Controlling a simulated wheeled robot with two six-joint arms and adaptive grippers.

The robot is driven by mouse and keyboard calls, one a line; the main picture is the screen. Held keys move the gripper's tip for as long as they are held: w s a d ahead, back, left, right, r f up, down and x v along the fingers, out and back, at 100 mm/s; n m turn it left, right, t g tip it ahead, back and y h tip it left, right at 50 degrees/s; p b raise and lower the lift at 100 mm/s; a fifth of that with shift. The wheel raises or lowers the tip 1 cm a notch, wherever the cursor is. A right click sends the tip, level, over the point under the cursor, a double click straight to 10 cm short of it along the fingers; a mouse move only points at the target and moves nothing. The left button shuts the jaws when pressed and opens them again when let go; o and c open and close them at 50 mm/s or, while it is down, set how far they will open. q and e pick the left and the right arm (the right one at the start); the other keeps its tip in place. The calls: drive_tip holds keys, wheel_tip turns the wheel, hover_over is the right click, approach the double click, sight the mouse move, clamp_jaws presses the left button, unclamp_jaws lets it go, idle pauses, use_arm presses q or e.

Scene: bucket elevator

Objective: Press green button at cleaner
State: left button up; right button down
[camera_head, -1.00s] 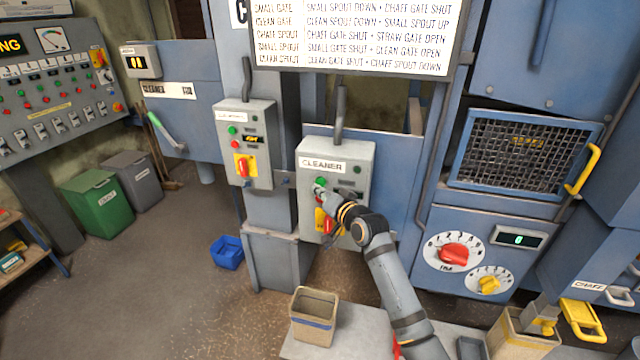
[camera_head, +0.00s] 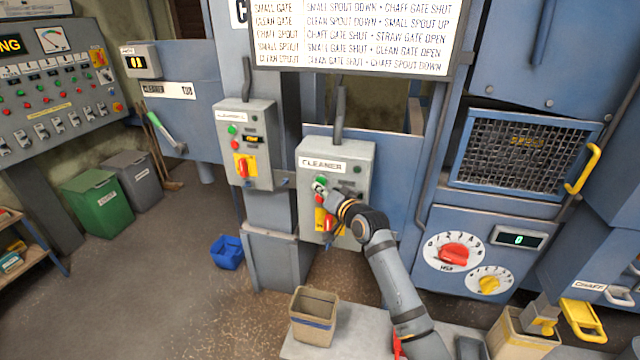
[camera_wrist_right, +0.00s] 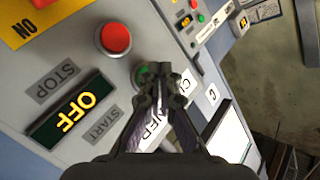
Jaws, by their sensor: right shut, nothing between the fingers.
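The grey cleaner box (camera_head: 345,160) hangs on the blue machine, with a CLEANER label on its upper part. Its green button (camera_head: 322,180) shows at the left of the box; in the right wrist view it (camera_wrist_right: 141,74) is partly hidden behind my fingers. My right gripper (camera_head: 320,189) is shut and empty, its tips (camera_wrist_right: 163,72) at the green button. I cannot tell whether they touch it. In the right wrist view, a red button (camera_wrist_right: 115,38) sits beside the STOP label, and the display (camera_wrist_right: 73,115) reads OFF. My left gripper is not in view.
A similar grey control box (camera_head: 243,145) hangs to the left. A red and yellow switch (camera_head: 325,222) is just below my right gripper. A tan bin (camera_head: 314,316) stands below the cleaner box. A black mesh grille (camera_head: 524,152) is at the right.

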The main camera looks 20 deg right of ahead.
drive_tip(key=shift+w+d, duration=0.3)
drive_tip(key=shift+w, duration=0.1)
idle(0.6)
drive_tip(key=shift+r, duration=0.1)
drive_tip(key=shift+s+a+p, duration=0.5)
drive_tip(key=shift+s, duration=0.25)
drive_tip(key=s+a+p, duration=0.1)
drive_tip(key=s, duration=0.1)
drive_tip(key=s+a+p, duration=0.2)
drive_tip(key=shift+s, duration=0.1)
idle(0.3)
drive_tip(key=shift+d, duration=0.1)
idle(0.5)
